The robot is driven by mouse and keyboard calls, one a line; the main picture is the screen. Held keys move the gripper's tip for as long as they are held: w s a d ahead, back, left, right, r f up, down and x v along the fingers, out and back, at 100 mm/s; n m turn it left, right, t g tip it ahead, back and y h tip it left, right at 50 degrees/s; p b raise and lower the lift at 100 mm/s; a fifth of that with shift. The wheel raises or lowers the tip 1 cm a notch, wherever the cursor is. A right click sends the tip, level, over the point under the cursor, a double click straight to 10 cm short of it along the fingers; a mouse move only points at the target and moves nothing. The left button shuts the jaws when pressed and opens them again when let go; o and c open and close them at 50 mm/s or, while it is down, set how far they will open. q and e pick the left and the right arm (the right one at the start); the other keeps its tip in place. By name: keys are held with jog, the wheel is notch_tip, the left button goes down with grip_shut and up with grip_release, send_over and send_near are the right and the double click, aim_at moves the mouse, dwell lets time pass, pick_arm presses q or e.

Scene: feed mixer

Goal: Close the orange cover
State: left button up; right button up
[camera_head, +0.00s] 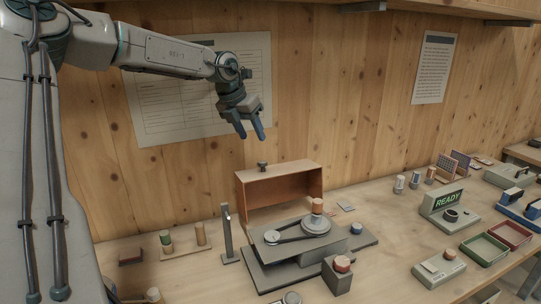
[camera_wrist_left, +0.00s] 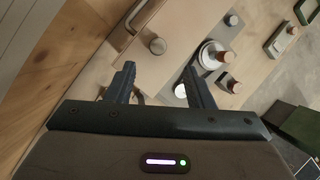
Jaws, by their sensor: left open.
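The orange cover (camera_head: 283,188) stands raised at the back of a grey machine base (camera_head: 262,254), its open side facing the front. A dark knob (camera_head: 262,166) sits on its top edge; a round knob (camera_wrist_left: 157,46) also shows in the left wrist view. In front of the cover are a belt and pulleys (camera_head: 316,225), uncovered. My left gripper (camera_head: 250,135) is open and empty, above the cover and apart from it, fingers pointing down. In the left wrist view its two fingers (camera_wrist_left: 157,74) are spread. My right gripper is not in view.
A thin grey upright post (camera_head: 227,232) stands left of the machine. A block with a red button (camera_head: 340,272) is at its front. A READY box (camera_head: 449,207) and trays (camera_head: 484,249) are at the right. The wooden wall (camera_head: 345,100) is close behind.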

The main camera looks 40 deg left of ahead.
aim_at(261, 162)
pick_arm(q)
jog(key=p+x, duration=0.1)
jog(key=x, duration=0.3)
jog(key=p+x, duration=0.1)
jog(key=x, duration=0.3)
jog(key=shift+s+f+p, duration=0.1)
jog(key=shift+f+p, duration=0.25)
jog(key=shift+p, duration=0.05)
jog(key=shift+f, duration=0.4)
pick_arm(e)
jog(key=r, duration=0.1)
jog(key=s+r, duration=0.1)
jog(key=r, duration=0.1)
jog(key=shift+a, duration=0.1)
pick_arm(q)
jog(key=shift+f, duration=0.1)
grip_shut()
